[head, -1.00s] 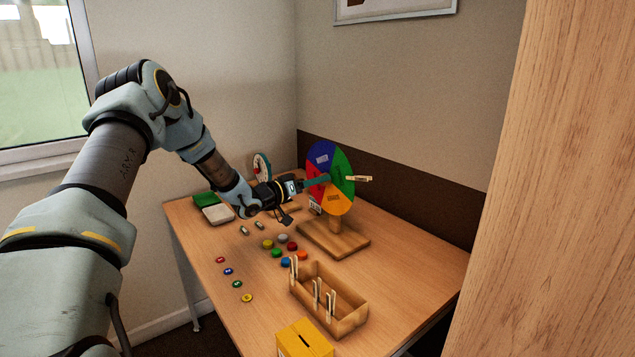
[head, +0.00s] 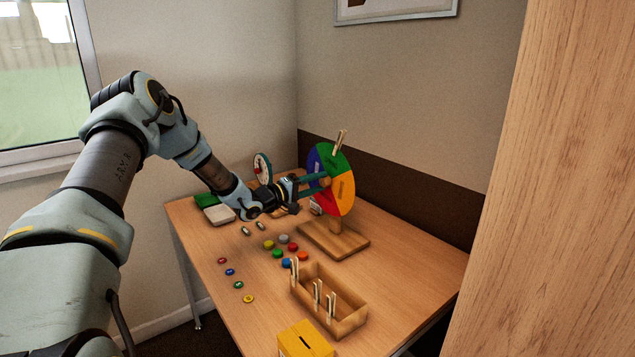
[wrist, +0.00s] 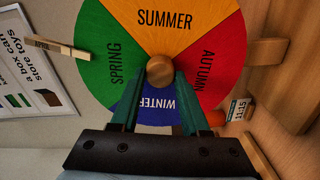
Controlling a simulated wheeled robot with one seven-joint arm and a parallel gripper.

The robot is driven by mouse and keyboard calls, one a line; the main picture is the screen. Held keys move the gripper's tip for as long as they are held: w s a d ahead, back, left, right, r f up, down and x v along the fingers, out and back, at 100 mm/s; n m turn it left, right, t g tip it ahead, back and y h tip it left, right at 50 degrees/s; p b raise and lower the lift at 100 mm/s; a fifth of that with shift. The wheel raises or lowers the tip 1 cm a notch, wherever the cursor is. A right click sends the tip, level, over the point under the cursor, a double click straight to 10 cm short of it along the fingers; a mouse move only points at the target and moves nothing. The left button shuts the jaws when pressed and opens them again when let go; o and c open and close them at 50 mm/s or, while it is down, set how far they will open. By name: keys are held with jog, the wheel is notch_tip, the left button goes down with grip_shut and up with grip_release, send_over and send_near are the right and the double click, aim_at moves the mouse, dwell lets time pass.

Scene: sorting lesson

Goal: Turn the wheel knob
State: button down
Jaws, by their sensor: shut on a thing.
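The season wheel (head: 344,190) stands upright on a wooden base on the desk, with green at the top, orange right, red at the bottom and blue left. In the wrist view the wheel (wrist: 165,20) reads SUMMER, AUTUMN, WINTER and SPRING. Its round wooden knob (wrist: 160,71) is at the centre. My gripper (wrist: 159,78) is shut on the knob, with one green finger on each side; it also shows in the head view (head: 321,182). A clothespin (head: 340,141) is clipped to the wheel's rim near the green part, pointing up.
A wooden box (head: 350,325) with clothespins and a yellow slotted box (head: 303,340) stand at the front. Several coloured discs (head: 277,253) lie before the wheel base (head: 333,243). A dial clock (head: 262,168) stands behind my gripper. A small 11:15 clock (wrist: 238,110) is beside the wheel.

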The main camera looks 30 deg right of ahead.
jog(key=shift+n, duration=0.9)
jog(key=shift+f, duration=0.1)
jog(key=shift+a, duration=0.1)
jog(key=shift+c, duration=2)
grip_release()
jog(key=s+a+b, duration=0.2)
jog(key=a, duration=0.8)
jog(key=shift+a+b, duration=0.25)
jog(key=shift+b, duration=0.05)
